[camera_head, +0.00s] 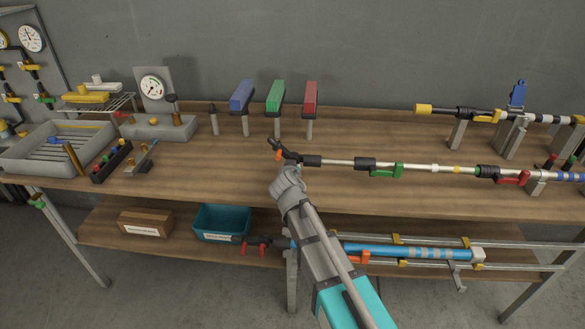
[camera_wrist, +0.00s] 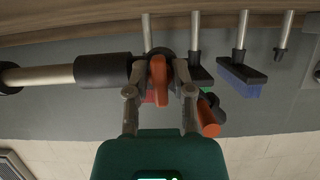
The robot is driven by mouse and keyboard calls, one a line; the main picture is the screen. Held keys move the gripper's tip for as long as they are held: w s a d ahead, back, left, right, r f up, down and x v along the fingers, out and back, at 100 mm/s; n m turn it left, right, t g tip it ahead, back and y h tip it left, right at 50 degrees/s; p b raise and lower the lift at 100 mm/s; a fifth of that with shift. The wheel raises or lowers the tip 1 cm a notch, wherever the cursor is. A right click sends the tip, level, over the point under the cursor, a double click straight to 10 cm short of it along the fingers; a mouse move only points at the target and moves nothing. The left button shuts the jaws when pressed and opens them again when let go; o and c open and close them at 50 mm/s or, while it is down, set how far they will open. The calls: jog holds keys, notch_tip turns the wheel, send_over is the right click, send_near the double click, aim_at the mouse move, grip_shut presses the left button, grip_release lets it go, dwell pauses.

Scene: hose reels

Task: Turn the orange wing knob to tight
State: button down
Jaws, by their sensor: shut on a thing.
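The orange wing knob (camera_wrist: 158,82) sits between the two fingers of my gripper (camera_wrist: 160,73) in the wrist view. The fingers are shut on it from both sides, and its wing is seen nearly edge-on, crossing the line of the pole. The knob is beside a black collar (camera_wrist: 104,71) at the end of a pale metal pole (camera_wrist: 38,76). In the head view the pole (camera_head: 430,168) runs along the bench's front part, and my wrist reaches its left end. The knob's far side and any tight mark are hidden.
An orange-tipped part (camera_wrist: 208,118) sticks out close beside my right finger. Green (camera_head: 385,171) and red (camera_head: 512,177) levers sit farther along the pole. A grey tray (camera_head: 20,160) is at left.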

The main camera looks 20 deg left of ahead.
dwell(0.3)
jog(key=c, duration=0.7)
grip_release()
